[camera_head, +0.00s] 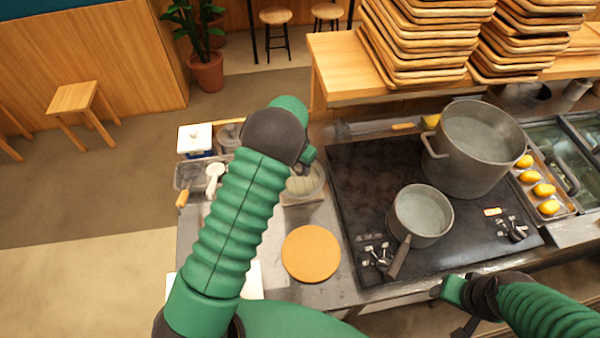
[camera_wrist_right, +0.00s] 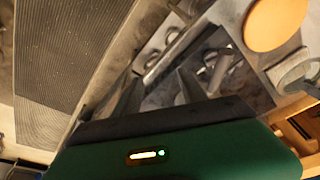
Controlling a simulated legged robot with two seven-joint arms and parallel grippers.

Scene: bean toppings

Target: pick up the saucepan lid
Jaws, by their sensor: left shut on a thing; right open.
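A small grey saucepan (camera_head: 422,213) stands on the black stove, its dark handle pointing to the front; its top looks uncovered. I cannot clearly make out a saucepan lid. My left gripper (camera_head: 308,158) is mostly hidden behind its own wrist, above the counter left of the stove. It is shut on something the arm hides. A pale round-topped container (camera_head: 303,186) shows just below it. My right gripper (camera_head: 450,291) is at the stove's front edge, right of the saucepan handle. The right wrist view shows its two dark fingers (camera_wrist_right: 158,92) apart and empty.
A large grey pot (camera_head: 472,150) stands behind the saucepan. A round wooden board (camera_head: 311,254) lies on the counter left of the stove (camera_head: 365,180). Stacked wooden trays (camera_head: 420,45) fill the shelf above. A tray of yellow items (camera_head: 543,189) is at the right.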

